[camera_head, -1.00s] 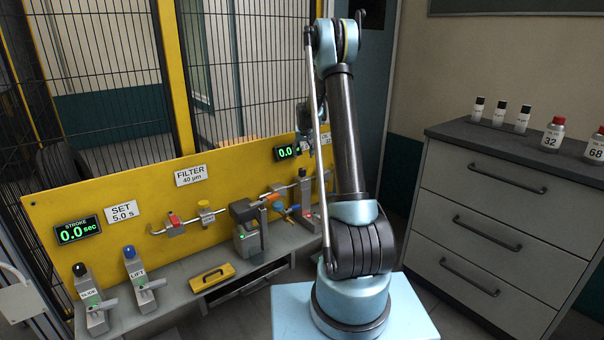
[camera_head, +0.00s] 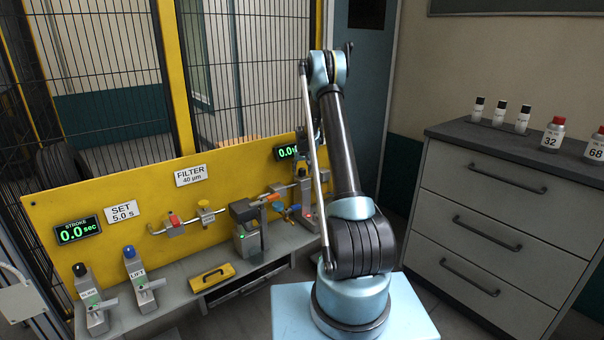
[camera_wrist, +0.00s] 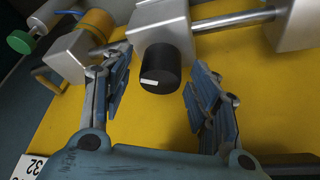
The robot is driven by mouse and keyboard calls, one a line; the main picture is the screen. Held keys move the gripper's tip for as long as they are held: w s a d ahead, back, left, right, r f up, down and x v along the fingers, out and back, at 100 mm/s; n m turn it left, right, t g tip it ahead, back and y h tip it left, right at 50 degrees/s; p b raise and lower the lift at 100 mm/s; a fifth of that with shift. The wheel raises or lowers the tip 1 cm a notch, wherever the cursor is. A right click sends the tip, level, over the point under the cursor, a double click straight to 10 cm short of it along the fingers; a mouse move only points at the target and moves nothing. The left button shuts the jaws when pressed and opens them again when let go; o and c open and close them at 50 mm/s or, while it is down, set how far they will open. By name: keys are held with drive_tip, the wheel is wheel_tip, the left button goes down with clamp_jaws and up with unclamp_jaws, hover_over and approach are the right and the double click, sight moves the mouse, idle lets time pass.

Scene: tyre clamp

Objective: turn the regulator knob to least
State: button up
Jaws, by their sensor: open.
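The regulator knob (camera_wrist: 160,68) is a black cylinder with a short white mark on its face. In the wrist view it sticks out from a grey metal body (camera_wrist: 158,18) on a pipe. My gripper (camera_wrist: 157,80) is open, with one finger on each side of the knob. Gaps show between both fingers and the knob, and I see no contact. In the head view, a dark-topped fitting (camera_head: 302,172) at the right of the yellow panel is probably the regulator. My arm hides most of my gripper there.
The yellow panel (camera_head: 110,185) carries the pipe line, a red valve (camera_head: 174,220) and a display (camera_head: 78,231) reading 0.0 sec. A drawer cabinet (camera_head: 490,210) stands right.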

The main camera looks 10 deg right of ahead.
drive_tip(key=shift+f, duration=0.25)
drive_tip(key=c, duration=1.1)
drive_tip(key=shift+o, duration=0.2)
drive_tip(key=shift+n, duration=0.3)
